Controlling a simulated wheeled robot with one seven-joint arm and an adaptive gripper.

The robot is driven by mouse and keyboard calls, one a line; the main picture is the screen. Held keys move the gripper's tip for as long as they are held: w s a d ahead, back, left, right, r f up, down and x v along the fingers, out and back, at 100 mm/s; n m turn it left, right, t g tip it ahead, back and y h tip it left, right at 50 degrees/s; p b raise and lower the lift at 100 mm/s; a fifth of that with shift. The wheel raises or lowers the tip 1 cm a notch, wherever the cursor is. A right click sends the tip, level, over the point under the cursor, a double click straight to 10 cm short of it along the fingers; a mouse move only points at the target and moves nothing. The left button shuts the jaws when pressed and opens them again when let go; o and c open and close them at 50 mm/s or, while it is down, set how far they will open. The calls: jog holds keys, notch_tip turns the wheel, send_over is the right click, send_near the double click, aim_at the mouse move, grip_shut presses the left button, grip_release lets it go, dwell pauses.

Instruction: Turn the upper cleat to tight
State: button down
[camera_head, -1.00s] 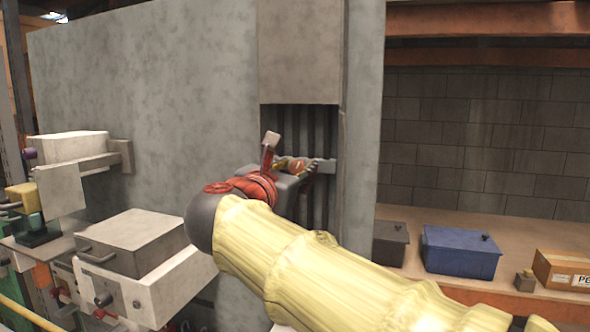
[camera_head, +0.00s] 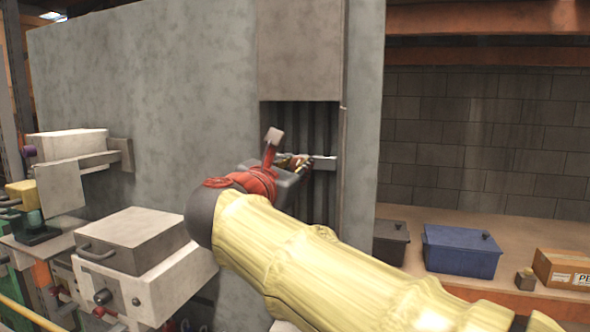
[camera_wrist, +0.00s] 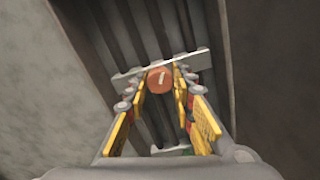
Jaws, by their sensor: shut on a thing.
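The upper cleat (camera_wrist: 192,63) is a pale grey bar across the dark ribbed channel. An orange-red round knob (camera_wrist: 158,78) with a short white mark sits at its middle. My gripper (camera_wrist: 159,84) has its yellow fingers on either side of the knob and is shut on it. In the head view the cleat's right end (camera_head: 325,163) shows beside my gripper (camera_head: 301,162), whose fingers hide most of the knob. A second pale bar (camera_wrist: 172,151) shows lower in the wrist view, partly hidden between the fingers.
The channel (camera_head: 320,125) is recessed in a grey wall (camera_head: 180,90), under a pale cover panel (camera_head: 300,50). Grey equipment boxes (camera_head: 130,240) stand at the left. A blue bin (camera_head: 460,250) and a cardboard box (camera_head: 568,268) rest on a shelf at the right.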

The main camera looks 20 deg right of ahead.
jog(key=shift+f+m+b, duration=0.2)
jog(key=shift+m+b, duration=0.8)
jog(key=shift+b, duration=0.25)
jog(key=m+b, duration=0.4)
jog(key=shift+b, duration=0.35)
jog(key=m+b, duration=0.4)
jog(key=m, duration=0.1)
jog(key=m+b, duration=0.3)
jog(key=shift+f+m, duration=0.1)
jog(key=shift+m, duration=0.2)
jog(key=m+b, duration=0.3)
jog(key=shift+m, duration=0.3)
jog(key=m+b, duration=0.3)
jog(key=m, duration=0.1)
jog(key=shift+m, duration=0.3)
jog(key=m+b, duration=0.2)
jog(key=m, duration=0.2)
jog(key=shift+w+b, duration=0.1)
jog(key=shift+b, duration=0.25)
jog(key=shift+m+b, duration=0.55)
jog(key=shift+m, duration=0.85)
